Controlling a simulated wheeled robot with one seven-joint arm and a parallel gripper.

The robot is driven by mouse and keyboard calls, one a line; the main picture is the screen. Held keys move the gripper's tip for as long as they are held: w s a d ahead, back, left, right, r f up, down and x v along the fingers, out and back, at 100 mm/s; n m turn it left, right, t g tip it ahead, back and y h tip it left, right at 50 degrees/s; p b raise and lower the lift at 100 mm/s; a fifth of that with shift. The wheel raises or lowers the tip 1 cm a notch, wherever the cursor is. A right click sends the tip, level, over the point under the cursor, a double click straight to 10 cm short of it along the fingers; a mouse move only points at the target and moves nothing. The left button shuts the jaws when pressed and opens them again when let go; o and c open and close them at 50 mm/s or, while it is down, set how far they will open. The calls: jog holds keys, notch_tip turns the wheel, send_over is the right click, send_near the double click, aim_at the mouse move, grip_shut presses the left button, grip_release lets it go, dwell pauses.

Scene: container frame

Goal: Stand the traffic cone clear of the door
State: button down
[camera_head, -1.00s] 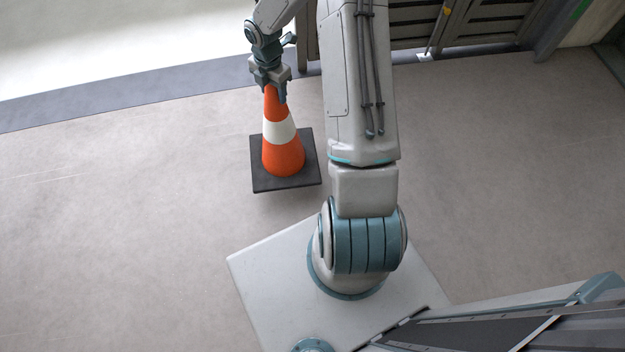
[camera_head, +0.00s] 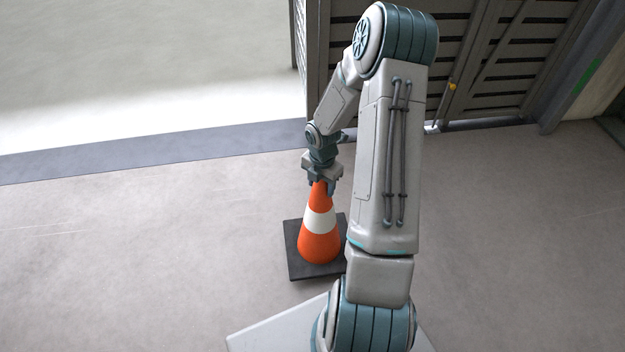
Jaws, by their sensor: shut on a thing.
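The traffic cone (camera_head: 319,246) is orange with a white band and a square black base. It is upright, left of my arm's large link, which hides the right part of its base. My gripper (camera_head: 321,182) is shut on the cone's tip from above. Whether the base touches the floor or hangs just above it, I cannot tell. The door (camera_head: 480,70) is a dark slatted metal panel at the upper right, behind my arm. The cone stands on the near side of the dark threshold strip, apart from the door panel.
A dark threshold strip (camera_head: 150,152) crosses the floor, with bright ground (camera_head: 140,70) beyond it. A door bar with an orange-yellow part (camera_head: 452,87) reaches down near the door's foot. The floor (camera_head: 120,260) left of the cone and to the right of my arm is clear.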

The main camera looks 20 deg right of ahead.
jog(key=shift+f+b, duration=1)
jog(key=shift+f, duration=1.05)
jog(key=c, duration=0.6)
grip_release()
